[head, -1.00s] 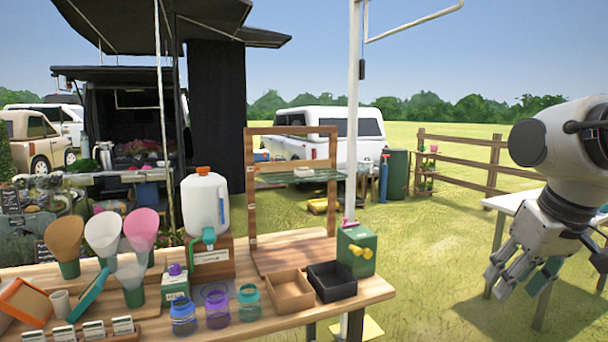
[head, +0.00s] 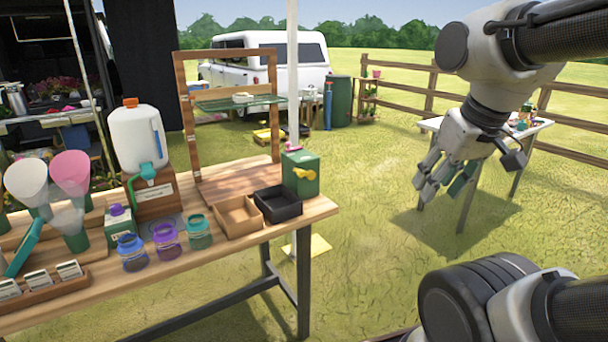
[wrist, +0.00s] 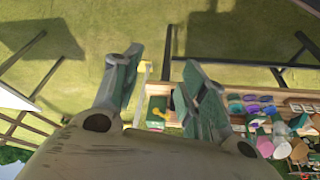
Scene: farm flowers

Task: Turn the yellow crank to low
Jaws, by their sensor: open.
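The yellow crank (head: 303,173) sits on the front face of a green box (head: 313,158) at the right end of the wooden table (head: 325,208). My gripper (head: 432,190) is open and empty, in the air to the right of the table and well apart from the crank. In the wrist view the open fingers (wrist: 157,90) frame the grass and the table end, and the yellow crank (wrist: 160,113) shows small between them. The crank's exact setting and any markings are too small to read.
A black tray (head: 296,212) and a wooden tray (head: 230,231) sit in front of the green box. A white pole (head: 292,70) rises behind it. Jars, a white jug (head: 131,135) and cones stand further left. Open grass lies between table and gripper.

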